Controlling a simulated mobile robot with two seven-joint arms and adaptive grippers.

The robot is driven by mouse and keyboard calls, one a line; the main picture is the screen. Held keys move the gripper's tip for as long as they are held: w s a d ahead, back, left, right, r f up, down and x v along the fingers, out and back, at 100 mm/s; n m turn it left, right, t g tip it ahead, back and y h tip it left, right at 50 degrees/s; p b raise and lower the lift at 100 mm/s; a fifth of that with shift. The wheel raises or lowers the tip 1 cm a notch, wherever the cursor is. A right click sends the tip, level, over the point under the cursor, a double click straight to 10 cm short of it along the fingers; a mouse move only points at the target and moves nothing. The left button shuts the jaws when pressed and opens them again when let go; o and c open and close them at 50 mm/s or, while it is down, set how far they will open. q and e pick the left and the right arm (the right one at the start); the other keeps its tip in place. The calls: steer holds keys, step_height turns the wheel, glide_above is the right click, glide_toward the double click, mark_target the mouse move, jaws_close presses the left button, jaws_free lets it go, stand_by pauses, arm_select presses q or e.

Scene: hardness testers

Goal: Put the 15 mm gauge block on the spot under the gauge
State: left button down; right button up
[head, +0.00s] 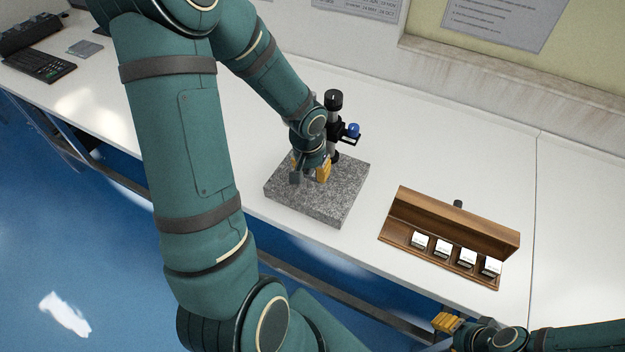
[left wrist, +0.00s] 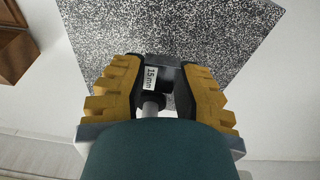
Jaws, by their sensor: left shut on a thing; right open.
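My left gripper (head: 311,172) is low over the speckled granite plate (head: 340,206), right beside the gauge stand (head: 333,101). In the left wrist view its yellow-padded fingers (left wrist: 160,76) are shut on a dark block with a white label reading 15 mm, the 15 mm gauge block (left wrist: 152,78). A pale round stem (left wrist: 151,105) shows close by the block between the fingers. I cannot tell whether the block touches the plate, and the spot under the gauge is hidden by my gripper. My right gripper (head: 447,322) is at the lower right, away from the plate, open and empty.
An open wooden case (head: 452,222) with several white-labelled blocks stands right of the plate; part of it also shows in the left wrist view (left wrist: 14,45). The table between is clear.

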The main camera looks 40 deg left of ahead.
mark_target(311, 173)
arm_select(q)
step_height(311, 173, down, 3)
steer(key=shift+f+b, duration=0.15)
steer(key=shift+b, duration=0.4)
steer(key=shift+f, duration=0.1)
steer(key=c, duration=0.8)
jaws_free()
